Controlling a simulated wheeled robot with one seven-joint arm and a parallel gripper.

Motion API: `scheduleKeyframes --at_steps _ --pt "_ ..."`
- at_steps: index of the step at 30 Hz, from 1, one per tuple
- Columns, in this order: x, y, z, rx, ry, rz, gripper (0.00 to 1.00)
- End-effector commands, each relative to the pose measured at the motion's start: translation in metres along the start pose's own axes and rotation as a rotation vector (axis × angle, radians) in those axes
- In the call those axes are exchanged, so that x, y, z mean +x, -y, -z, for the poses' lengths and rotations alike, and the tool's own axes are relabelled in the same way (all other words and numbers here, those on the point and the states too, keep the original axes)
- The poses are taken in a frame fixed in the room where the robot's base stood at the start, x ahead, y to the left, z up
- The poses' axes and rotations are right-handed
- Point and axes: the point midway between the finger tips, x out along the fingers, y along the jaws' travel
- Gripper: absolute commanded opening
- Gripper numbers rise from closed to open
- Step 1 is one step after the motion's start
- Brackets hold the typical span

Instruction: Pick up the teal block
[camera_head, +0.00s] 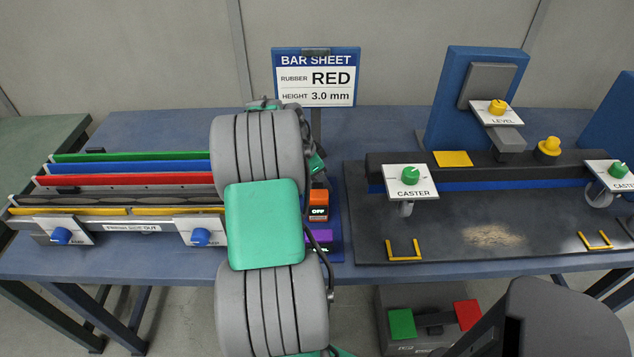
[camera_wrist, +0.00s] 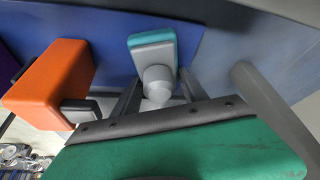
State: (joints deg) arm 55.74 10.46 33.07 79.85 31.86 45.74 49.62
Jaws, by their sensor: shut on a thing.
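The teal block (camera_wrist: 152,39) shows in the wrist view at the top middle, with a teal edge, a grey body and a pale grey rounded knob. My gripper (camera_wrist: 160,82) has its two dark fingers on either side of the knob and is shut on it. Whether the block rests on the blue surface or is clear of it I cannot tell. In the head view my arm hides the gripper and the block.
An orange OFF block (camera_head: 318,206) stands close to the right of my arm, above a purple block (camera_head: 319,236); the orange one is also near the gripper in the wrist view (camera_wrist: 52,82). Coloured strips (camera_head: 130,168) lie left. A sign (camera_head: 316,77) stands behind.

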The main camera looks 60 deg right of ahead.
Motion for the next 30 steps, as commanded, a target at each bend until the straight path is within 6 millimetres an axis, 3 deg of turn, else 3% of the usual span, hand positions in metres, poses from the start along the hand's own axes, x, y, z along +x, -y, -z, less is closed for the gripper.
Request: scheduleKeyframes --at_steps 11,17,24,30 --pt "-0.004 0.001 0.002 0.001 -0.001 0.002 0.08" --pt "-0.030 0.002 0.012 0.001 -0.002 0.005 0.08" --pt "-0.094 -0.040 0.009 0.000 -0.002 0.006 0.08" --pt "-0.122 -0.078 -0.006 -0.001 -0.001 0.005 0.08"
